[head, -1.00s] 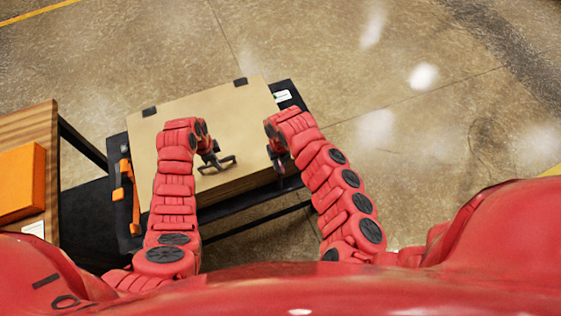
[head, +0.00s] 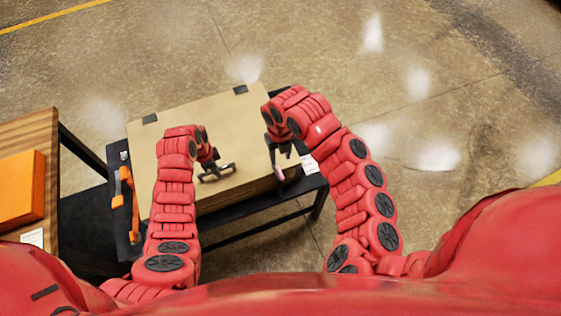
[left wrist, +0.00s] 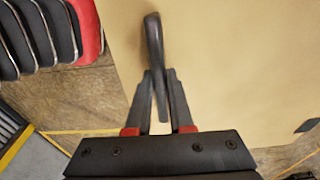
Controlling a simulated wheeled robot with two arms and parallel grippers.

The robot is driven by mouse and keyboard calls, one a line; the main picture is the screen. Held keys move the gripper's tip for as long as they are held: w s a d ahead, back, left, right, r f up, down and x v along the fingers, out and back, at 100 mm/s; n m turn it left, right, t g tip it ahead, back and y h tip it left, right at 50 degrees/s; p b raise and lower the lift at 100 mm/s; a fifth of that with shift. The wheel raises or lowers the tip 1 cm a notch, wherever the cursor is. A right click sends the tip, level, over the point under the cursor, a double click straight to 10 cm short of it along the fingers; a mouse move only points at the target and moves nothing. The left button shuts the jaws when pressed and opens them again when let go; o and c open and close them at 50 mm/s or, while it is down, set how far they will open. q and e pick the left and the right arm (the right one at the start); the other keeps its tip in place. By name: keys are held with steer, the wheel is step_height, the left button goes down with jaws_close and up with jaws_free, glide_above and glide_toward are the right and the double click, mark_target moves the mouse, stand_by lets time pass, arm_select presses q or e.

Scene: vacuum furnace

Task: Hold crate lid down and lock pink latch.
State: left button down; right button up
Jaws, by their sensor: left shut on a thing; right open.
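The crate is closed under a flat tan lid (head: 205,115) and stands on a black table. My left gripper (head: 214,166) is over the lid near its front edge, shut on a dark handle (head: 218,175). In the left wrist view, its fingers (left wrist: 158,98) pinch that dark handle (left wrist: 154,42) above the tan lid (left wrist: 225,75). The pink latch (head: 280,174) is a small piece on the crate's front side, near the right end. My right gripper (head: 279,155) points down just above the latch, open. Whether its fingers touch the latch I cannot tell.
The black table (head: 215,210) has an orange strap-like tool (head: 128,200) left of the crate. A wooden table (head: 20,128) with an orange box (head: 20,187) stands farther left. Open concrete floor lies behind and to the right.

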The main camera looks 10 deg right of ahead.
arm_select(q)
steer(key=shift+s+f, duration=0.25)
steer(key=shift+s, duration=0.05)
steer(key=c, duration=0.7)
jaws_free()
steer(key=shift+w, duration=0.15)
steer(key=shift+r, duration=0.15)
arm_select(e)
steer(key=shift+r, duration=0.9)
arm_select(q)
steer(key=shift+w+r, duration=0.1)
